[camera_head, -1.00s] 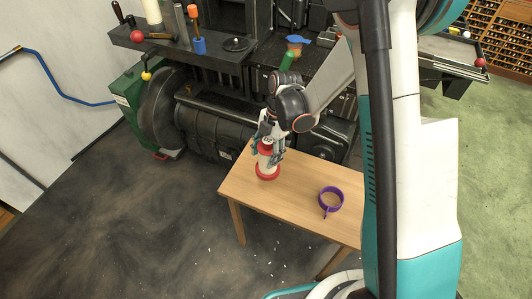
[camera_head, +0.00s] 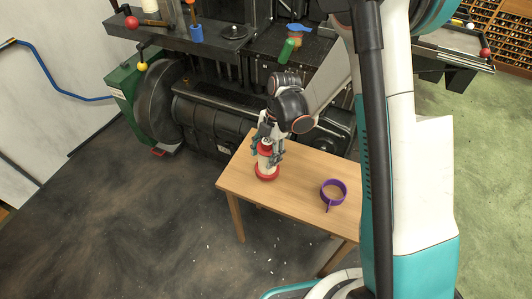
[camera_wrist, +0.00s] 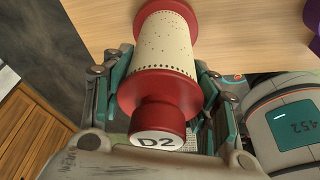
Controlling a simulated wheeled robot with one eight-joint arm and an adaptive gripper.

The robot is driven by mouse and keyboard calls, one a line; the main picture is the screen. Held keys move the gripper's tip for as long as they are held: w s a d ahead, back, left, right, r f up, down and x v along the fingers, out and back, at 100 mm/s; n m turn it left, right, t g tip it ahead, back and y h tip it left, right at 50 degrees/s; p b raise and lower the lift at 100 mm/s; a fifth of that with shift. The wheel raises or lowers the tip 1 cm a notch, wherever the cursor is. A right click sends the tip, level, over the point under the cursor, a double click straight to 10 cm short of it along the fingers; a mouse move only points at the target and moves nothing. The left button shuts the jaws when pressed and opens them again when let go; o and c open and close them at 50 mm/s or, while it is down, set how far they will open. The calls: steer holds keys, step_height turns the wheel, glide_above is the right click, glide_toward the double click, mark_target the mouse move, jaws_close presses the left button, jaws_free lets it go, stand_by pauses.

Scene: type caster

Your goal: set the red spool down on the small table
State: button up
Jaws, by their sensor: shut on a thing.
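The red spool (camera_head: 265,161) has red ends, a cream perforated middle and a white cap marked D2. It is upright at the left part of the small wooden table (camera_head: 295,194), with its lower red flange at the tabletop; I cannot tell if it touches. My gripper (camera_head: 268,152) is around the spool's upper part. In the wrist view, the fingers of my gripper (camera_wrist: 166,98) are on both sides of the spool (camera_wrist: 167,50), shut on it. The spool's far end shows against the wood.
A purple ring-shaped cup with a handle (camera_head: 334,193) stands on the table to the right of the spool. A large dark machine (camera_head: 210,120) with a green end stands behind the table. Bare tabletop lies between spool and cup.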

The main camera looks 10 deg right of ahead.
mark_target(267, 141)
steer(key=shift+f+b, duration=0.55)
steer(key=shift+f, duration=0.05)
stand_by(0.3)
steer(key=o, duration=1.4)
steer(key=shift+r, duration=0.1)
steer(key=shift+r+p, duration=1.7)
steer(key=shift+r, duration=1.25)
